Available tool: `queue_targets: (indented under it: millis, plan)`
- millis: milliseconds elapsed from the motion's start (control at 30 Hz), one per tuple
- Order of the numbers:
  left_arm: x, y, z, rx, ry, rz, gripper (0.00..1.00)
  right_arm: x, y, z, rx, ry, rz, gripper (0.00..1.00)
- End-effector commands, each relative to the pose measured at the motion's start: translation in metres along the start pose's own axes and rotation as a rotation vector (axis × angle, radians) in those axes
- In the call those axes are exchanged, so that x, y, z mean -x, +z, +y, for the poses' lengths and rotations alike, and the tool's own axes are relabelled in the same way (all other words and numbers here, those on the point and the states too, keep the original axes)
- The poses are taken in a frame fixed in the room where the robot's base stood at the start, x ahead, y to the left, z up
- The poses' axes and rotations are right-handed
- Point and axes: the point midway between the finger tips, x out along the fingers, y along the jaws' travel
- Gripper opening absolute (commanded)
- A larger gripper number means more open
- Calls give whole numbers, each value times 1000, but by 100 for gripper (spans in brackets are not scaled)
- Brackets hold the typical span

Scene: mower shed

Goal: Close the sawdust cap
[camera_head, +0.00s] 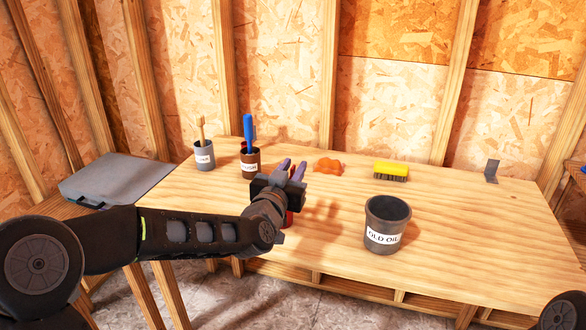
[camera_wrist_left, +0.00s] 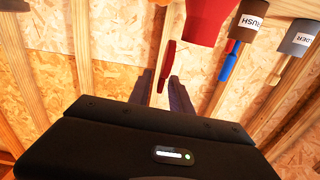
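A red container (camera_wrist_left: 198,18) stands on the workbench (camera_head: 325,255). In the head view, only a bit of the red container (camera_head: 289,218) shows, behind and below my left gripper. Its label is hidden, so I cannot read whether it says sawdust. In the left wrist view, a thin red flap, which looks like its cap (camera_wrist_left: 168,60), stands out beside it, raised off the opening. My left gripper (camera_head: 291,169) is open. In the left wrist view, its two fingers (camera_wrist_left: 163,88) are apart, with the flap's end in line with the gap; contact cannot be told. My right gripper is out of view.
A dark OLD OIL pot (camera_head: 383,242) stands right of the gripper. Behind are a brown cup with a blue-handled tool (camera_head: 250,160), a grey cup (camera_head: 204,157), an orange lump (camera_head: 328,166), a yellow brush (camera_head: 391,171) and a metal bracket (camera_head: 491,171).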

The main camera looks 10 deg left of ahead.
Motion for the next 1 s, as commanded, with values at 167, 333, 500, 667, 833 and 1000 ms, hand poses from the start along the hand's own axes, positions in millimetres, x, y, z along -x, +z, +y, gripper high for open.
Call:
queue_targets:
  millis: [167, 333, 500, 667, 833, 1000]
  plan:
    - [0, 0, 0, 0, 0, 0, 9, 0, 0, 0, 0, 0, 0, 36]
    - [0, 0, 0, 0, 0, 0, 0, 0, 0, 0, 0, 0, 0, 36]
    - [0, 0, 0, 0, 0, 0, 0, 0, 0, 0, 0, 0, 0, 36]
    - [0, 0, 0, 0, 0, 0, 0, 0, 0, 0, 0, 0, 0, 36]
    - [0, 0, 0, 2, 0, 0, 0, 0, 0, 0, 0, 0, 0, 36]
    - [0, 1, -2, 22, -1, 2, 0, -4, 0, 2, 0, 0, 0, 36]
